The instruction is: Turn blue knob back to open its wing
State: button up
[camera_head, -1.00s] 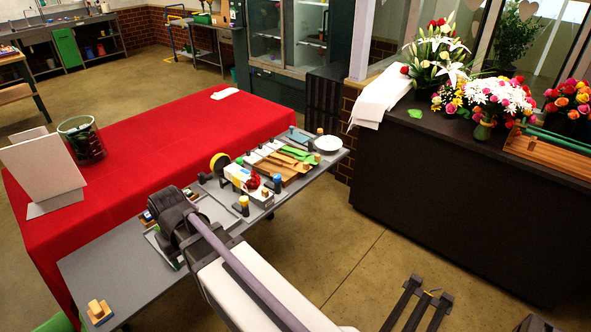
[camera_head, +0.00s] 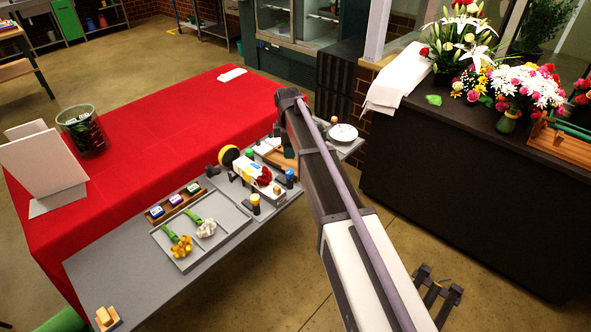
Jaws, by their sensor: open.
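The blue knob (camera_head: 290,173) is a small blue-topped dark post at the right side of a small fixture on the grey table (camera_head: 120,262). A yellow-topped post (camera_head: 255,199) stands at the fixture's front, and a green-topped one (camera_head: 250,153) stands behind it. The wings are too small to tell apart, so I cannot tell whether the blue one is open. My arm reaches over the table just right of the blue knob.
A grey tray (camera_head: 160,236) holds yellow and white flowers with green stems. A wooden rack (camera_head: 155,217) with small coloured items stands behind it. A yellow and black roll (camera_head: 228,156) is behind the fixture. A white bowl (camera_head: 343,132) stands right of my arm. The table's front left is mostly clear.

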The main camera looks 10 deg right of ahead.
aim_at(290, 171)
notch_tip(290, 171, down, 11)
jog(key=b, duration=1)
jog(key=shift+r, duration=0.2)
jog(key=c, duration=0.9)
